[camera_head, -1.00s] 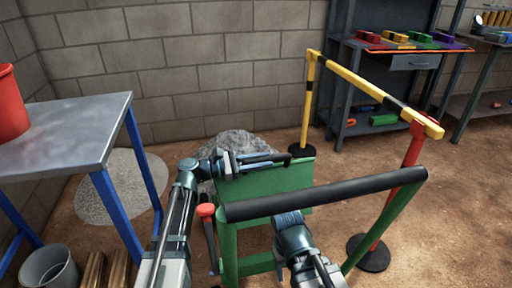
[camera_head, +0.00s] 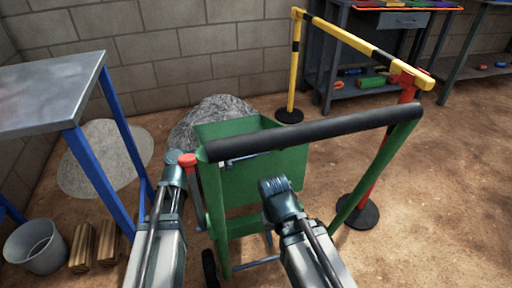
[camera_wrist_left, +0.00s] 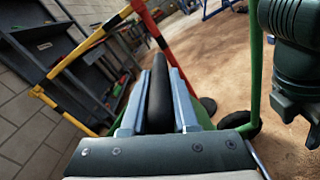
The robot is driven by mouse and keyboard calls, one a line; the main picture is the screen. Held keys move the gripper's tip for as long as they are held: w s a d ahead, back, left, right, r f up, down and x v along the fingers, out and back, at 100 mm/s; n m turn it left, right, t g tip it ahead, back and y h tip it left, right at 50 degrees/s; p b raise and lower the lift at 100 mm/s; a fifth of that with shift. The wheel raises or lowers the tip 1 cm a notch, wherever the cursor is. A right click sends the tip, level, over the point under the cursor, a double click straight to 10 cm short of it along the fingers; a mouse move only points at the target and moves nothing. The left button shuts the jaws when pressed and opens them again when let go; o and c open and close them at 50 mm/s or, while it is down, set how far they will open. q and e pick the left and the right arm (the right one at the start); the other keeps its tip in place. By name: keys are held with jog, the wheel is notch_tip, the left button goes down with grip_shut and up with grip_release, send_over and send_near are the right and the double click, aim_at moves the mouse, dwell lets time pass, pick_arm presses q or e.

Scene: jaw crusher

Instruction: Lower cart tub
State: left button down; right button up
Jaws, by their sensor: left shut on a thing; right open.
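The green cart tub (camera_head: 287,168) is in the middle of the head view, behind the cart's thick black push handle (camera_head: 318,131). Its far rim shows above the handle. In the left wrist view, my left gripper (camera_wrist_left: 158,95) is shut on a black grip bar (camera_wrist_left: 159,92), with green tub surface just below. My right gripper (camera_head: 272,184) is on the near side of the tub, below the handle; its fingers are hard to see, but it is open. A red-knobbed lever (camera_head: 188,161) stands at the cart's left post.
A grey rock heap (camera_head: 207,118) lies behind the tub. A yellow-black barrier (camera_head: 350,42) stands right, on a red post (camera_head: 378,160). A metal table (camera_head: 50,92) and a bucket (camera_head: 36,246) are left. Open dirt floor lies to the right.

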pick_arm(q)
jog(key=c, duration=0.7)
grip_release()
jog(key=v, duration=1.3)
jog(key=shift+s+a, duration=0.15)
jog(key=shift+a, duration=0.2)
